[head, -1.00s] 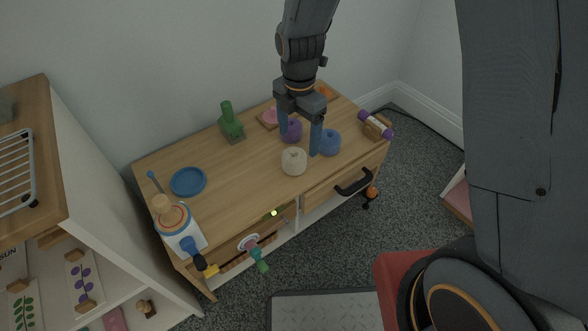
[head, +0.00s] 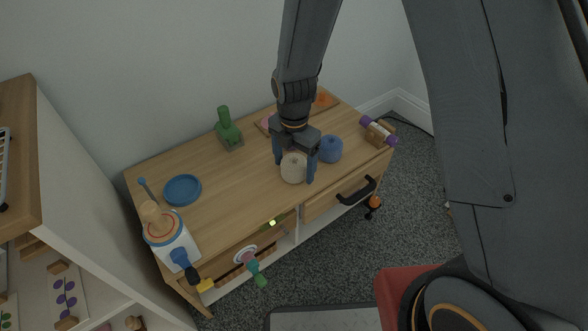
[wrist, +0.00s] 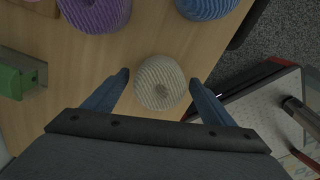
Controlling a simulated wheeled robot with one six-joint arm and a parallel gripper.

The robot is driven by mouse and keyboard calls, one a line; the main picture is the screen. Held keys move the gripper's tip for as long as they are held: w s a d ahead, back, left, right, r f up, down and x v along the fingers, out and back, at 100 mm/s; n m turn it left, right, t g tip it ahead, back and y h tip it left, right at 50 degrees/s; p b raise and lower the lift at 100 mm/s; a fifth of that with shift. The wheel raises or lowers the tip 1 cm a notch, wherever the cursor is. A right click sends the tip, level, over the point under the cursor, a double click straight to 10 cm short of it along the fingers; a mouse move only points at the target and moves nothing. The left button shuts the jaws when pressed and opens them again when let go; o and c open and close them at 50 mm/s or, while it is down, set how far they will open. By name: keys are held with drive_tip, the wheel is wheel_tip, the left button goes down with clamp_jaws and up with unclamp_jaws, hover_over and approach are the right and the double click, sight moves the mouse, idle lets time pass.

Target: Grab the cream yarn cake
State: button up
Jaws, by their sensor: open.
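The cream yarn cake (head: 293,170) stands on the wooden cabinet top near its front edge. In the wrist view the cream yarn cake (wrist: 160,82) lies between the two blue fingers, with a gap on each side. My gripper (head: 296,172) is open, pointing down, with one finger on either side of the cake in the head view. It also shows in the wrist view (wrist: 160,86), holding nothing. I cannot tell exactly how low the fingertips are.
A blue yarn cake (head: 329,149) stands close to the right finger. A purple yarn cake (wrist: 95,10) is behind, hidden in the head view. A green object (head: 228,129) and a blue dish (head: 182,190) are to the left. A purple-ended roll (head: 378,131) is at right.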

drive_tip(key=c, duration=1.2)
drive_tip(key=shift+o, duration=0.2)
drive_tip(key=shift+r, duration=0.15)
